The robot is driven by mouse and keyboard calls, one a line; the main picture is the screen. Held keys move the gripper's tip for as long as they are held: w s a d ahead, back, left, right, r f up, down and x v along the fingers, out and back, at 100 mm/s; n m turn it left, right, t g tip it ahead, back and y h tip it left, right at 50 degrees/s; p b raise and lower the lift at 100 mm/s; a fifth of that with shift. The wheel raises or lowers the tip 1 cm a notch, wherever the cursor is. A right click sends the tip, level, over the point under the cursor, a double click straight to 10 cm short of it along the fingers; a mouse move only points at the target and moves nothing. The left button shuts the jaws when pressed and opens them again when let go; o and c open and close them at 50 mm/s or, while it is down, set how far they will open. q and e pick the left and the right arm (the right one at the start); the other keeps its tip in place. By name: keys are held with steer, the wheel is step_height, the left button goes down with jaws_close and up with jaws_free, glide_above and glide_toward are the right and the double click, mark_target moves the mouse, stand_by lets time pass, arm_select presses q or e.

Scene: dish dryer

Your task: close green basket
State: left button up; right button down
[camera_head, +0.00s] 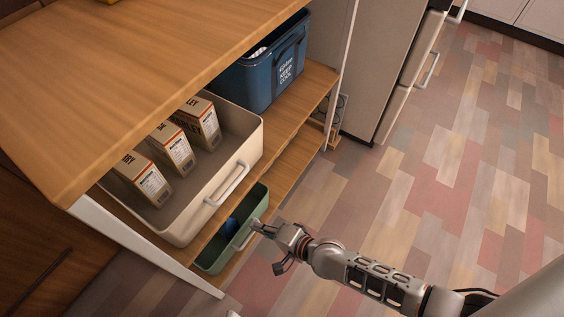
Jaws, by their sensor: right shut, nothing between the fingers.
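The green basket (262,201) stands on the low shelf and sticks out past the shelf's front edge. It has a light handle on its front wall and a dark blue item (229,228) inside. My right gripper (259,226) is shut and empty, with its tip at the basket's front wall near the handle. I cannot tell whether it touches. The back of the basket is hidden under the cream bin above. My left gripper is not in view.
A cream bin (247,160) with several cartons sits above the green basket and also juts out. A blue bin (258,84) stands farther back on the upper shelf. A white table leg (140,243) is at left. The floor at right is clear.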

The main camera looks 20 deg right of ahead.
steer(key=s+d, duration=0.6)
steer(key=s, duration=0.3)
steer(key=shift+d, duration=0.25)
